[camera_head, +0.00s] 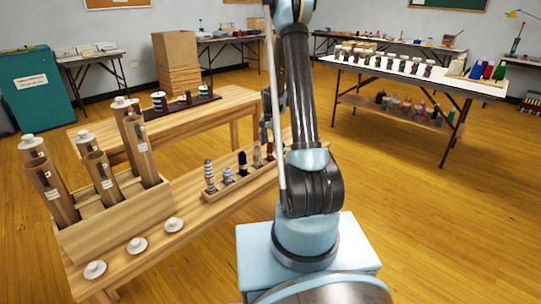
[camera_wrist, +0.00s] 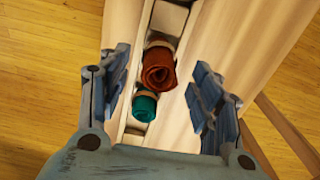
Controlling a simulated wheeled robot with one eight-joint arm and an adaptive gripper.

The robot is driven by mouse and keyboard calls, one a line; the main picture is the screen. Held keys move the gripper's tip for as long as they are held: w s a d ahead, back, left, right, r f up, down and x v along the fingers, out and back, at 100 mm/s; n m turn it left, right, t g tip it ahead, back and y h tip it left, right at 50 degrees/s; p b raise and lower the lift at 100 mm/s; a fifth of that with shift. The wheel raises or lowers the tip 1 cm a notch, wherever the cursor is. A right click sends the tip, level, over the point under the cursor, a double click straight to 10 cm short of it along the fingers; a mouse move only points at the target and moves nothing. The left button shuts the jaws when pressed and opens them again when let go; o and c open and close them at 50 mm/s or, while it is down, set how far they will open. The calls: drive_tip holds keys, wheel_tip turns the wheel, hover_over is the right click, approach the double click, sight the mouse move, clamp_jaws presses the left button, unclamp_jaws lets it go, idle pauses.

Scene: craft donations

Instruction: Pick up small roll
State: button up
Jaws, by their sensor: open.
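In the wrist view, a rust-red roll (camera_wrist: 160,70) with a tan band and a smaller teal roll (camera_wrist: 144,107) sit side by side in a narrow wooden tray (camera_wrist: 134,132). My gripper (camera_wrist: 158,66) is open, with one finger on each side of the tray and the rolls between them in the picture. No contact shows. In the head view, the tray (camera_head: 212,198) lies along the wooden table and holds several rolls, among them a striped roll (camera_head: 209,174) and a dark blue roll (camera_head: 243,163). My arm hides much of my gripper and the tray's far end there.
A wooden box (camera_head: 110,232) with tall cardboard tubes stands on the table's left part, with white lids (camera_head: 137,245) in front. A second wooden table (camera_head: 222,102) stands behind. A white-topped table (camera_head: 420,76) with jars is at the right. Open floor lies at the right.

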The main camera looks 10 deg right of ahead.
sight(270, 152)
drive_tip(key=shift+f, duration=2.75)
drive_tip(key=shift+c, duration=0.3)
drive_tip(key=c, duration=1)
